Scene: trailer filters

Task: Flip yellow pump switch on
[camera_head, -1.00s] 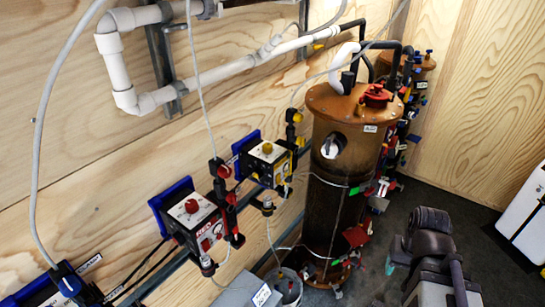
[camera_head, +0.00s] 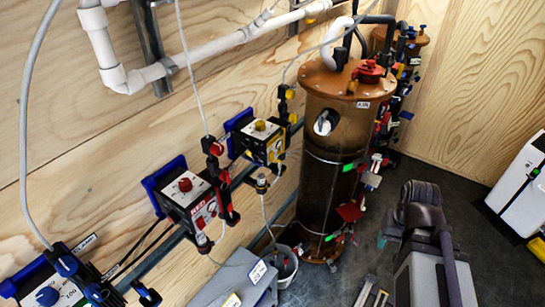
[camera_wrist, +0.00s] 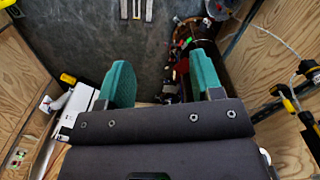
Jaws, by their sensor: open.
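The yellow pump (camera_head: 262,143) is a box with a yellow knob on top, mounted on the wooden wall between the red pump and the brown cylinder in the head view. Its switch is too small to make out. Yellow and black fittings (camera_wrist: 290,104) show at the right edge of the wrist view; I cannot tell whether they belong to this pump. My gripper (camera_wrist: 162,78) is open and empty, its two green fingers apart above the floor.
The red pump (camera_head: 188,195) and a blue-marked pump (camera_head: 52,292) are left along the wall. A brown cylinder (camera_head: 335,160) stands right of the yellow pump. A bucket (camera_head: 285,268) and grey box (camera_head: 240,285) sit below. Dark floor (camera_head: 455,185) is open at right.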

